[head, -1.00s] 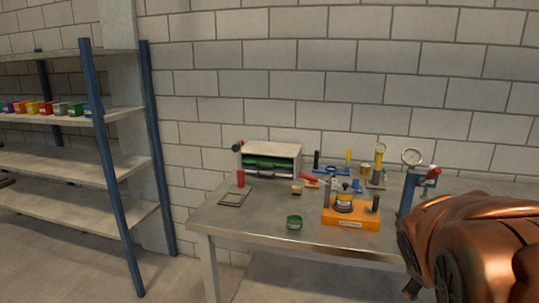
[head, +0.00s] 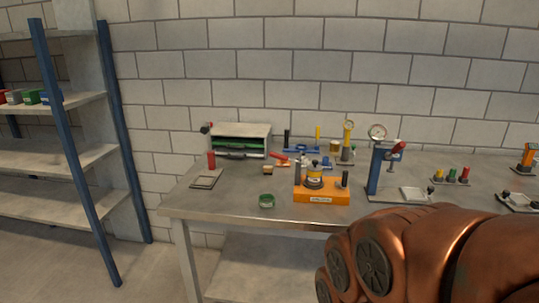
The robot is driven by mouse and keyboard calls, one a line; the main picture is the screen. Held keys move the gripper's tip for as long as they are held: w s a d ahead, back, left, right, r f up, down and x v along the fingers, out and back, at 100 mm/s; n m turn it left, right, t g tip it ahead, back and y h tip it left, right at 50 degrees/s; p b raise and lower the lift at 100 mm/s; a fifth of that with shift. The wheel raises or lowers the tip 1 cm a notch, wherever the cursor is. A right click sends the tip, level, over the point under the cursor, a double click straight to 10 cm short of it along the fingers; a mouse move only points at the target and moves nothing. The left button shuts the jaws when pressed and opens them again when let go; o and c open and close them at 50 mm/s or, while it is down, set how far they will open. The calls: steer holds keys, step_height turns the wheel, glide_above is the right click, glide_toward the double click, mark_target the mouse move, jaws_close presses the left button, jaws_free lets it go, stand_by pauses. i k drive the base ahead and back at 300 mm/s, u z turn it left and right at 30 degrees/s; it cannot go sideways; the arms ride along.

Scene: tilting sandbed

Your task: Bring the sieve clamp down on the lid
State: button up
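The sieve fixture is an orange base (head: 321,194) on the table, with a front label too small to read. A short round sieve stack with a yellow band (head: 314,179) stands on it, topped by a dark lid with a knob (head: 315,164). A grey upright post (head: 297,168) stands at its left, and a red handle (head: 279,157) reaches out to the left, apparently the clamp's raised lever. A dark peg (head: 345,179) stands at the right of the base. My gripper is not in view; only copper links of my arm show at the lower right.
A green round tin (head: 266,200) sits near the table's front edge. A blue press with a red handle (head: 385,170) stands right of the fixture. A small rack (head: 240,139), gauges and other tools stand behind. A shelf unit (head: 60,155) is at left.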

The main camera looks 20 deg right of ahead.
mark_target(275, 155)
steer(key=z, duration=0.5)
steer(key=i, duration=0.7)
steer(key=u, duration=2.05)
